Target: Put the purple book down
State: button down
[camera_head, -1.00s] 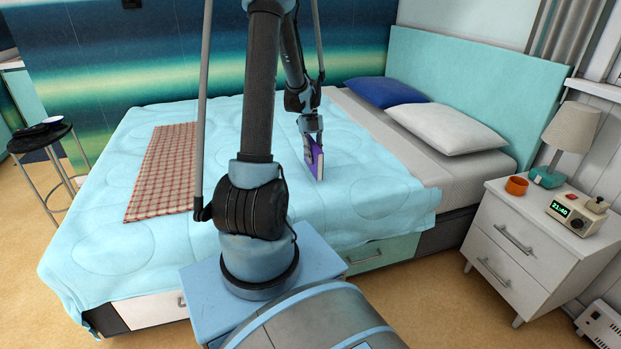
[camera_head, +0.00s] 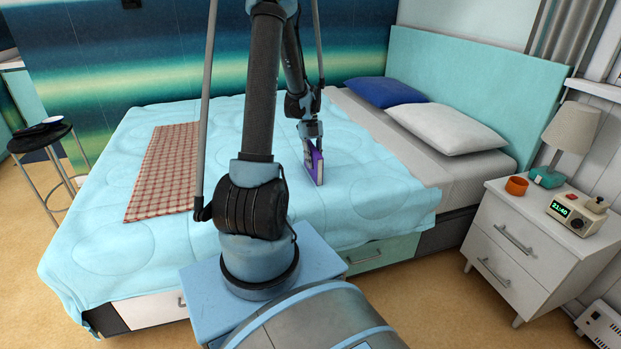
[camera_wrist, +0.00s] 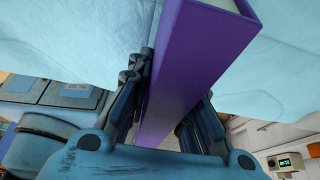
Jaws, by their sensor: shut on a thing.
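The purple book (camera_head: 314,163) stands upright at the bed's light blue quilt (camera_head: 372,190), right of the middle of the bed. My gripper (camera_head: 311,139) is above it and shut on its upper part. In the wrist view the purple book (camera_wrist: 190,75) sits between the fingers of my gripper (camera_wrist: 168,112), with its spine and pale page edges showing. The quilt fills the background beyond the book. The book's lower edge is at or very near the quilt; I cannot tell whether it touches.
A red checked cloth (camera_head: 163,172) lies on the quilt to the left. A blue pillow (camera_head: 385,92) and a white pillow (camera_head: 446,127) lie by the headboard (camera_head: 480,85). A nightstand (camera_head: 530,236) with a lamp (camera_head: 571,130) stands at right. The quilt around the book is clear.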

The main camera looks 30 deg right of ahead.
jog(key=c, duration=1.4)
grip_release()
jog(key=shift+o, duration=0.2)
jog(key=v, duration=1.2)
jog(key=shift+a, duration=0.1)
